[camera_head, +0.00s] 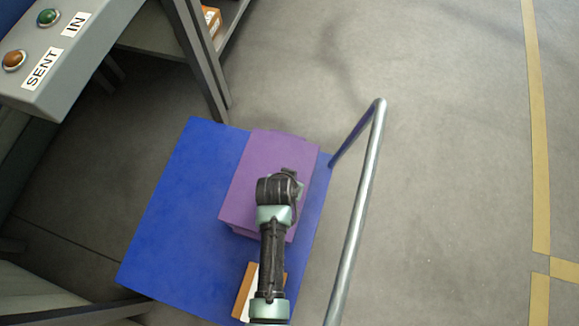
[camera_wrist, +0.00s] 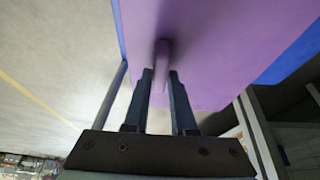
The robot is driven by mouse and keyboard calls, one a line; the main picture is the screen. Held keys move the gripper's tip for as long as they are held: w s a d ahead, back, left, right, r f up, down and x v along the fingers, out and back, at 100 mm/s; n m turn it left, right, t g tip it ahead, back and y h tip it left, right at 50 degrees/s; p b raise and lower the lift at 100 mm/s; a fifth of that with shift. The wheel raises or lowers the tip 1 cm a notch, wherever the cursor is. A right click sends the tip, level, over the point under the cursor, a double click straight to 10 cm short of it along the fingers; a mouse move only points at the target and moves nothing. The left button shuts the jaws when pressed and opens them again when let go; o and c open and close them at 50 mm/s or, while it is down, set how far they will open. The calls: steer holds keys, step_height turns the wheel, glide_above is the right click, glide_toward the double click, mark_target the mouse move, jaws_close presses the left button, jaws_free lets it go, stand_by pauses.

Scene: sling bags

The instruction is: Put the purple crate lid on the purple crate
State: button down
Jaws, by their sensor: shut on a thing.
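The purple crate lid (camera_head: 258,170) is a flat purple panel above the blue top in the head view. It fills much of the wrist view (camera_wrist: 220,40). My gripper (camera_wrist: 161,82) is shut on its purple knob (camera_wrist: 162,55), one finger on each side. In the head view my arm reaches over the lid and hides my fingertips. A strip of the purple crate (camera_head: 246,233) shows below the lid's near edge; the rest is hidden under the lid. I cannot tell whether the lid rests on the crate or hangs just above it.
The blue top (camera_head: 175,220) has free room left of the crate. A metal rail (camera_head: 362,190) rises along its right side. An orange and white box (camera_head: 243,292) lies near my arm. A grey panel (camera_head: 60,60) with two buttons stands at upper left.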

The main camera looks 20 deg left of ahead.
steer(key=shift+f, duration=0.2)
steer(key=c, duration=0.7)
jaws_free()
steer(key=shift+o, duration=0.2)
